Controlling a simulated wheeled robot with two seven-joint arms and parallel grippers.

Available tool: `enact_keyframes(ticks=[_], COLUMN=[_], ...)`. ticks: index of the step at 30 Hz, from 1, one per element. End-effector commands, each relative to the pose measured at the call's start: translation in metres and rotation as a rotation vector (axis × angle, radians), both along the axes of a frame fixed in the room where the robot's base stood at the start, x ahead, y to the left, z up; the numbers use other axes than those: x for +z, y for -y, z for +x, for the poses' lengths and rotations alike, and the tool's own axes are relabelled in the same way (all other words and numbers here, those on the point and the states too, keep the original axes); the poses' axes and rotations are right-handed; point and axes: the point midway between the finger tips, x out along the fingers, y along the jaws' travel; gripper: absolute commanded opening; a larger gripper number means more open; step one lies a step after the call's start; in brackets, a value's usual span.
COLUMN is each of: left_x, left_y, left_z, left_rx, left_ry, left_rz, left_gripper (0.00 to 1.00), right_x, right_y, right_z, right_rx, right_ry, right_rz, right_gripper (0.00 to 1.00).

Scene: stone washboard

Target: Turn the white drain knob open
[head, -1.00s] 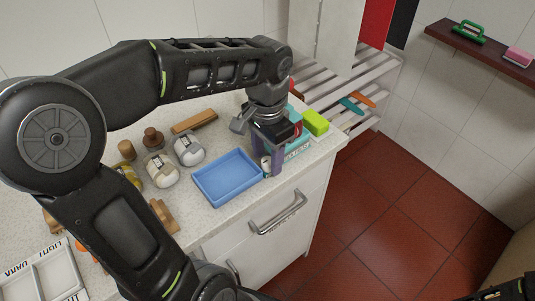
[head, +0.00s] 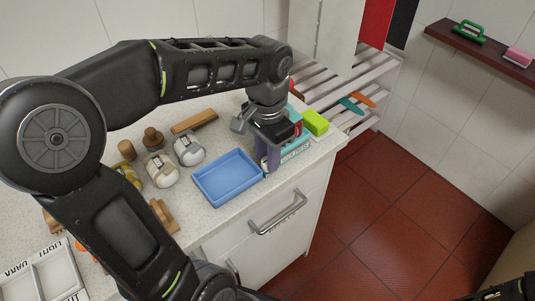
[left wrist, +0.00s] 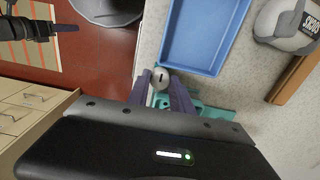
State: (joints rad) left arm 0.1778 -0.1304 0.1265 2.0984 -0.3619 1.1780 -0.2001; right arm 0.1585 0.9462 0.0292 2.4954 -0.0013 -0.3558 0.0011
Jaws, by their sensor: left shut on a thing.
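The white drain knob (left wrist: 160,80) shows in the left wrist view as a small round piece with a dark slot mark, between the two purple fingertips. My left gripper (head: 267,164) is shut on it at the front right of the counter, beside the blue tray. In the head view the fingers hide the knob. A teal fixture (head: 297,149) with a lettered label stands just behind the fingers and also shows in the left wrist view (left wrist: 217,112). A dark part of my right arm (head: 515,290) shows at the bottom right; its finger state is unclear.
The blue tray (head: 228,179) lies close left of the gripper. A drawer handle (head: 278,213) juts out below. A slatted rack (head: 330,80) stands behind.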

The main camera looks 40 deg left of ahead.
Motion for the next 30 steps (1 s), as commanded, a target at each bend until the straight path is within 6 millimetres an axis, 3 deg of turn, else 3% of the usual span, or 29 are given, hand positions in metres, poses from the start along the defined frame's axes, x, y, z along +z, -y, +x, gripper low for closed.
enact_keyframes(ticks=[11, 30], left_x=[0.0004, 0.001], left_y=[-0.0003, -0.0003], left_z=[0.0007, 0.0009], left_rx=[0.123, 0.575], left_ry=[0.002, 0.003], left_rz=[0.0, 0.0], left_gripper=[0.0, 0.0], right_x=[-0.0022, -0.0088], right_y=[0.0, 0.0], right_z=[0.0, 0.0001], right_rx=[0.0, 0.0], right_ry=[0.0, 0.001], right_rz=[0.0, 0.0], right_gripper=[0.36, 0.36])
